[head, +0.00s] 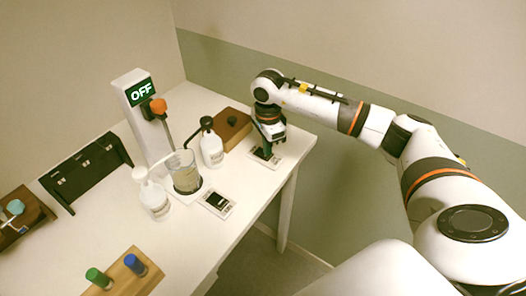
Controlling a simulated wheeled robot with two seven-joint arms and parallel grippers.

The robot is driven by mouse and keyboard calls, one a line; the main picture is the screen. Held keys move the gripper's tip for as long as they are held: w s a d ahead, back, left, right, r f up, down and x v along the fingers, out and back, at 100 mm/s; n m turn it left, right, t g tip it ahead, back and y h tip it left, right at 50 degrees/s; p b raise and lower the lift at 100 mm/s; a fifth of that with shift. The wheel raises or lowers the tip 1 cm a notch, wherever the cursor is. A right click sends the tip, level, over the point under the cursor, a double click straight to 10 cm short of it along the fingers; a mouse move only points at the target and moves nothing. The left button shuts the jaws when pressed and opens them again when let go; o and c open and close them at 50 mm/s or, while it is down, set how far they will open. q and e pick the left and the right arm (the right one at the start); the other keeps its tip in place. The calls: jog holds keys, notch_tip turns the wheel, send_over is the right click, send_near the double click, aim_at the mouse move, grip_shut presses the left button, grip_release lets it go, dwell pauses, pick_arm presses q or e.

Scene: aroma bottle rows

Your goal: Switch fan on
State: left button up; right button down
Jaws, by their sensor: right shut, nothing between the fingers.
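A white upright unit (144,115) stands at the back of the table, with a green display (139,92) reading "OFF". An orange knob-like part (158,105) sits on its front, with a thin rod slanting down toward a glass beaker (186,173). I cannot tell for certain which thing is the fan. My right gripper (267,150) is shut and empty, pointing down at a small black-and-white panel (277,161) near the table's right edge. Its fingertips are over the panel; I cannot tell whether they touch it. My left gripper is not in view.
A brown block (230,130) is beside my right gripper. A black rack (85,172) and wooden holder (125,276) stand left and front.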

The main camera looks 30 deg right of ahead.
jog(key=shift+f, duration=0.2)
jog(key=shift+r, duration=0.15)
jog(key=shift+r+p, duration=1.95)
jog(key=shift+r, duration=1.45)
